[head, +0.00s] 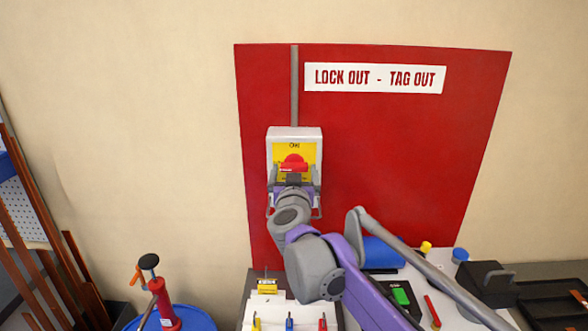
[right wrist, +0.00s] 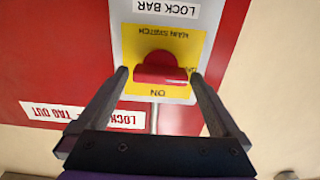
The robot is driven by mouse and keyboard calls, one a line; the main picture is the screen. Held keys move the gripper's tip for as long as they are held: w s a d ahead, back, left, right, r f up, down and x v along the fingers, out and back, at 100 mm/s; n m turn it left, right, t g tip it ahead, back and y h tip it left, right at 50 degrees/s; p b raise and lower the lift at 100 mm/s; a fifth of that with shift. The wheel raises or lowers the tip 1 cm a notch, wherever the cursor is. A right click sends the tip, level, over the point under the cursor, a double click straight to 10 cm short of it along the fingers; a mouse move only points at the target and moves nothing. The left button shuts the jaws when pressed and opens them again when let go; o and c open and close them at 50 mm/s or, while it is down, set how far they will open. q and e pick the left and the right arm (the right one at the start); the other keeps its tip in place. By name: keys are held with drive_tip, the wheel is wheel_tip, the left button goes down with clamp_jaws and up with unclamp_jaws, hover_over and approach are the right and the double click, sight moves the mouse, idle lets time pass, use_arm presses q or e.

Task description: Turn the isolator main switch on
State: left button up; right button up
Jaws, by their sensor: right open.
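The isolator main switch is a grey-white box (head: 274,138) with a yellow plate on a red wall board. Its red knob (head: 293,160) is in the middle of the plate, below the ON label. In the right wrist view, which is upside down, the red knob (right wrist: 160,68) shows a handle lying roughly crosswise on the yellow plate (right wrist: 190,42). My right gripper (head: 293,172) is in front of the box. Its open fingers (right wrist: 158,76) stand on either side of the knob; whether they touch it cannot be told. My left gripper is out of view.
The red board (head: 400,150) carries a LOCK OUT - TAG OUT sign (head: 374,78), and a grey conduit (head: 294,85) runs up from the box. Below are padlocks and tools on a bench, including a blue roll (head: 382,252). A red pump (head: 163,303) stands at lower left.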

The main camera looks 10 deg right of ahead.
drive_tip(key=shift+w, duration=0.3)
drive_tip(key=c, duration=1.1)
drive_tip(key=shift+c, duration=0.2)
